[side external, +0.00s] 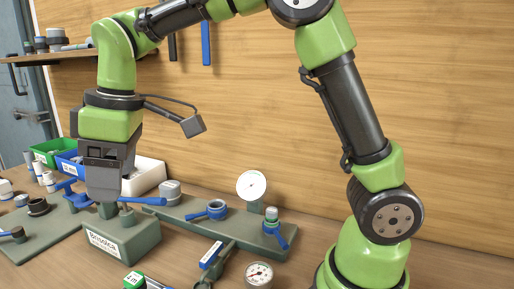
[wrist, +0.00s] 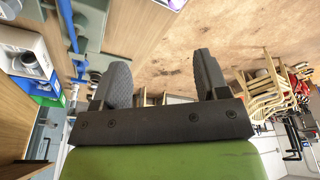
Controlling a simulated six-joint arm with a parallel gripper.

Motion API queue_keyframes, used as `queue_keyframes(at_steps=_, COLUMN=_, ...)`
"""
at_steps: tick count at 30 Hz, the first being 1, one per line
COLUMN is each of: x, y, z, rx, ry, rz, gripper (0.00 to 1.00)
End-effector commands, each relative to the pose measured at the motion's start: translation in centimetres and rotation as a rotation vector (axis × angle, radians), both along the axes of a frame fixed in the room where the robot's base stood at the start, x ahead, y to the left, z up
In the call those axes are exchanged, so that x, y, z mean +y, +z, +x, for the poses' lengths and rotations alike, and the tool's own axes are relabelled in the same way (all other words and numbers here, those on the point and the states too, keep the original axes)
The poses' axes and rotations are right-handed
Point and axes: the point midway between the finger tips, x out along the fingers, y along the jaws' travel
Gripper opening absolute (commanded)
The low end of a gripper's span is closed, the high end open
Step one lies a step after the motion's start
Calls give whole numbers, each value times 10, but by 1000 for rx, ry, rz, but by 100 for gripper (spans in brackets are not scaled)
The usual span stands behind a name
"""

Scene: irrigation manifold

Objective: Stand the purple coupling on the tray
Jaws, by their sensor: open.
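My gripper (side external: 106,207) points down at the left in the side view, close over a grey-green block with a white label (side external: 122,240). Its two fingers stand apart in the wrist view (wrist: 162,62), with nothing seen between them. I cannot make out a purple coupling in either view; it may be hidden or out of frame. A flat grey-green tray or board (side external: 38,243) lies at the left with dark fittings on it. I cannot tell whether this is the tray of the task.
Green (side external: 45,151), blue (side external: 66,163) and white (side external: 148,176) bins stand behind my gripper. A manifold board (side external: 185,216) with blue-handled valves runs to the right, with a round gauge (side external: 251,185) on it. Another gauge (side external: 259,274) lies in front.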

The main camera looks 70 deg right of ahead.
Motion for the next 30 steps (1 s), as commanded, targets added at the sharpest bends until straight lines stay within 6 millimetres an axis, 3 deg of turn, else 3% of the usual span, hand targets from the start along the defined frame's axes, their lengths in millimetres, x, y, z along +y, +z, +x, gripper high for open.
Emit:
queue_keyframes(at_steps=1, x=-14, y=17, z=-15, rx=-29, ry=-81, rz=32, gripper=68)
queue_keyframes(at_steps=6, x=-49, y=48, z=-69, rx=-107, ry=-367, rz=151, gripper=68)
queue_keyframes(at_steps=10, x=-69, y=54, z=-114, rx=-163, ry=-581, rz=250, gripper=68)
queue_keyframes(at_steps=15, x=-84, y=45, z=-161, rx=-222, ry=-810, rz=367, gripper=68)
queue_keyframes(at_steps=21, x=-89, y=33, z=-185, rx=-255, ry=-942, rz=442, gripper=68)
queue_keyframes(at_steps=30, x=-90, y=31, z=-188, rx=-256, ry=-959, rz=451, gripper=68)
